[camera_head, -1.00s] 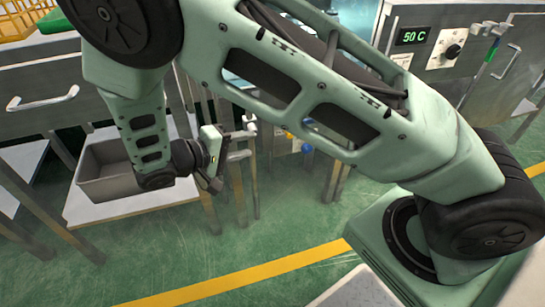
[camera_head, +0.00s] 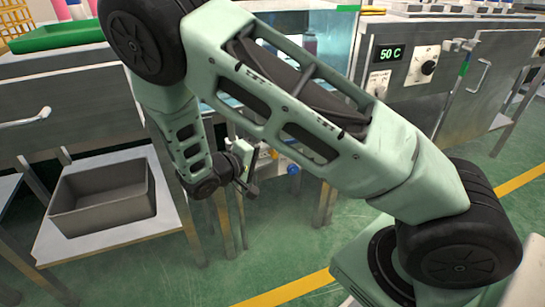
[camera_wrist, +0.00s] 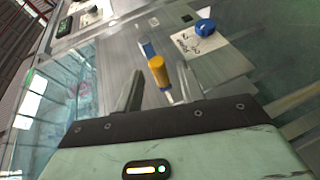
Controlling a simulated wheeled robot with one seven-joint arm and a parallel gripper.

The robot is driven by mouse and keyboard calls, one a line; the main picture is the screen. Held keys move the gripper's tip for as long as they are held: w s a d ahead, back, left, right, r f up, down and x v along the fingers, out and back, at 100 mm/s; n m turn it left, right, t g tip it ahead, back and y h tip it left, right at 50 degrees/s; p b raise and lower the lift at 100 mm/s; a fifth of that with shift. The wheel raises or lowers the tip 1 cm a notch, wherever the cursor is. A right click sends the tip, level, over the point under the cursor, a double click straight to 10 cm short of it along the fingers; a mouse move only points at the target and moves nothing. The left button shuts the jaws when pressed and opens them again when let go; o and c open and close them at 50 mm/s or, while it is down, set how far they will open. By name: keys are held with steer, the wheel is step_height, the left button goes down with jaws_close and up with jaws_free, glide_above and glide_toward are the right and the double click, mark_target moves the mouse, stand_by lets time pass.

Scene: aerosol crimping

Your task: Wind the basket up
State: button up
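My gripper (camera_head: 248,174) is at the front of the water-bath station, left of a blue knob (camera_head: 293,169). It looks open, with nothing seen between its fingers. In the wrist view, one grey finger (camera_wrist: 130,92) shows clearly; the other is hard to make out. An orange cylindrical grip (camera_wrist: 158,71) stands just beyond the fingers, apart from them as far as I can tell. The blue knob also shows in the wrist view (camera_wrist: 205,28), on a pale plate. The glass tank (camera_head: 335,35) is behind my arm; I cannot make out the basket.
A heater panel with a green "50 C" display (camera_head: 389,53) stands at the right. A grey bin (camera_head: 105,197) sits on a low shelf at the left. A green tray (camera_head: 60,35) lies on the left bench. Table legs stand close below my gripper. The green floor in front is clear.

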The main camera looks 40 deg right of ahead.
steer(key=shift+x, duration=1.4)
steer(key=shift+c, duration=0.3)
jaws_close()
steer(key=shift+w+r, duration=0.1)
steer(key=shift+r, duration=0.25)
